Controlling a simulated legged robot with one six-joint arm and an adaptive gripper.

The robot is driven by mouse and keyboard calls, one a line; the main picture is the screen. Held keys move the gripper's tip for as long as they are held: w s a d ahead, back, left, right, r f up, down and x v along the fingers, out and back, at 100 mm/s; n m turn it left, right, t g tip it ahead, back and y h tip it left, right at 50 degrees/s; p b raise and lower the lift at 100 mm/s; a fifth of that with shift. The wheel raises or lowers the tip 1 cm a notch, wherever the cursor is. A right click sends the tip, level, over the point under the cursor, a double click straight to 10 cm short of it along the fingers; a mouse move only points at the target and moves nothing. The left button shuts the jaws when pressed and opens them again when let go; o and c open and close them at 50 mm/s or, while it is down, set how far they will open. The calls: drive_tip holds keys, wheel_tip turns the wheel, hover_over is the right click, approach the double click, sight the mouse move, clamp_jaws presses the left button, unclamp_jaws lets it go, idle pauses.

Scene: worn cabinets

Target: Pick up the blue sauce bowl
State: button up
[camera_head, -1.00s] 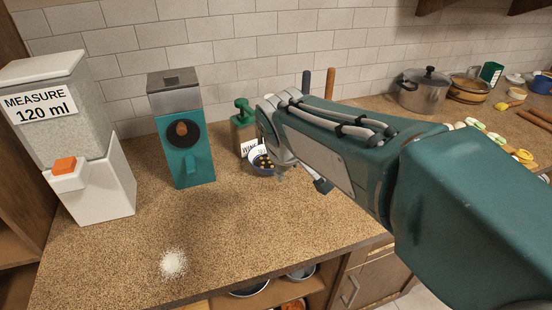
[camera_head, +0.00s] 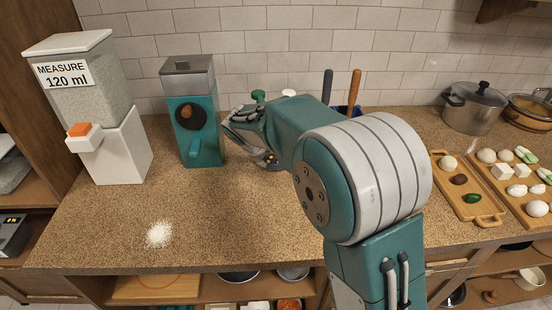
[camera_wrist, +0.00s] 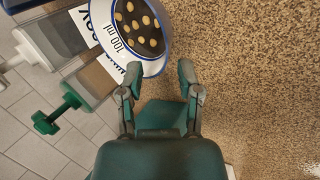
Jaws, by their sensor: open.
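The blue sauce bowl (camera_wrist: 162,62) is at the top of the wrist view, with a blue rim, a white inside marked 100 ml and dark contents with several pale yellow pieces. My gripper (camera_wrist: 160,73) is open and empty, with its two fingertips apart just below the bowl's near rim. The left fingertip overlaps the rim in the picture; I cannot tell whether it touches. In the head view my arm and gripper hide most of the bowl, and only a small dark blue part (camera_head: 275,167) shows below them.
A green-topped bottle (camera_wrist: 62,108) stands close left of the bowl in the wrist view. A teal dispenser (camera_head: 194,115) and a white measuring dispenser (camera_head: 118,140) stand to the left. White powder (camera_head: 159,234) lies on the counter. The front counter (camera_head: 230,220) is otherwise clear.

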sight(271, 165)
drive_tip(key=shift+w+d+f, duration=0.1)
drive_tip(key=shift+w+f, duration=0.25)
drive_tip(key=shift+f, duration=0.3)
drive_tip(key=x, duration=0.5)
drive_tip(key=shift+s+d+f, duration=0.15)
drive_tip(key=shift+s+d, duration=0.1)
drive_tip(key=shift+a, duration=0.35)
drive_tip(key=shift+c, duration=1.2)
clamp_jaws()
drive_tip(key=shift+d, duration=0.25)
